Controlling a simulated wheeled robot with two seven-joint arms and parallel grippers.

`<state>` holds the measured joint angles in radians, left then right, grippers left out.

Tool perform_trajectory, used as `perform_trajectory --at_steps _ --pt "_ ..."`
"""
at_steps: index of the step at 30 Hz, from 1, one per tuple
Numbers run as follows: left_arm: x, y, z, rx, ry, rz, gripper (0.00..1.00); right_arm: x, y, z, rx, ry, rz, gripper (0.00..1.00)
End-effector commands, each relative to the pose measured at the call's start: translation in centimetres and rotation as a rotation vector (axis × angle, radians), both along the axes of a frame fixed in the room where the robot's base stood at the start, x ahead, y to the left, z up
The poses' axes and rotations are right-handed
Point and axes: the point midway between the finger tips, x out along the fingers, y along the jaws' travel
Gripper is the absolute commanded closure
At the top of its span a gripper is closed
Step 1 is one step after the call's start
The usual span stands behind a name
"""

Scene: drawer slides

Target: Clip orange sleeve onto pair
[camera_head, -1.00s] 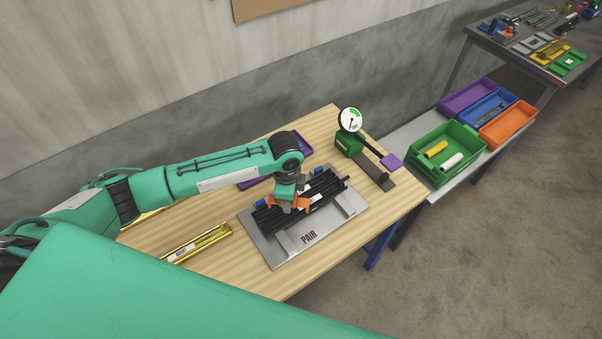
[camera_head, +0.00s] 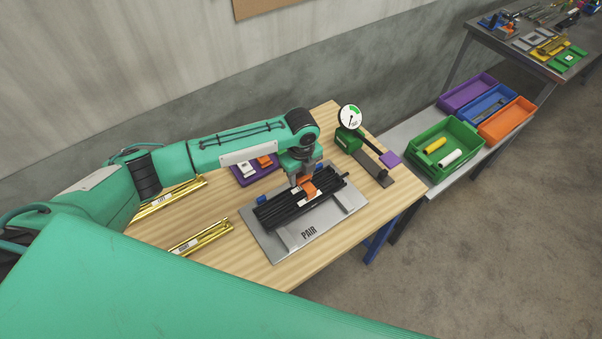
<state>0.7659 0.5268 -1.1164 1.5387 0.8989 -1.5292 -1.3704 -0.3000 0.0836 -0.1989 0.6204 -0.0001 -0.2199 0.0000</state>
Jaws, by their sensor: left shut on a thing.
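A pair of black drawer slides (camera_head: 283,211) lies side by side on the grey plate marked PAIR (camera_head: 285,251). My left gripper (camera_head: 304,184) points down over the right half of the pair, shut on an orange sleeve (camera_head: 311,187). The sleeve is at the top of the slides; I cannot tell whether it is clipped around them or only resting on them. The gripper partly hides it. My right gripper is not in view.
A purple tray (camera_head: 240,179) behind the plate holds white and orange pieces. Brass slides (camera_head: 203,239) lie left of the plate. A dial gauge (camera_head: 350,118) stands at the back right. Green (camera_head: 444,178), blue and orange bins are beyond the table's right edge.

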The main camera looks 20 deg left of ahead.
Motion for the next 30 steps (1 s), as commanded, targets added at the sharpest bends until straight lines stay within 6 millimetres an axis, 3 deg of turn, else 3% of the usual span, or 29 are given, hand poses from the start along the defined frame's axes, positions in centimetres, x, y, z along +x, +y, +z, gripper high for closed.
perform_trajectory --at_steps 6,21,30 --pt "0.0 0.0 0.3 0.001 0.001 0.001 0.84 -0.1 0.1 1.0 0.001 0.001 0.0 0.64" --pt "0.0 0.1 -5.1 0.001 0.001 0.002 0.84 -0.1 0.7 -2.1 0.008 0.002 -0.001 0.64" --pt "0.0 0.0 -5.6 0.0 0.0 0.001 0.84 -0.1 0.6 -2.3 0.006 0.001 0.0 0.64"
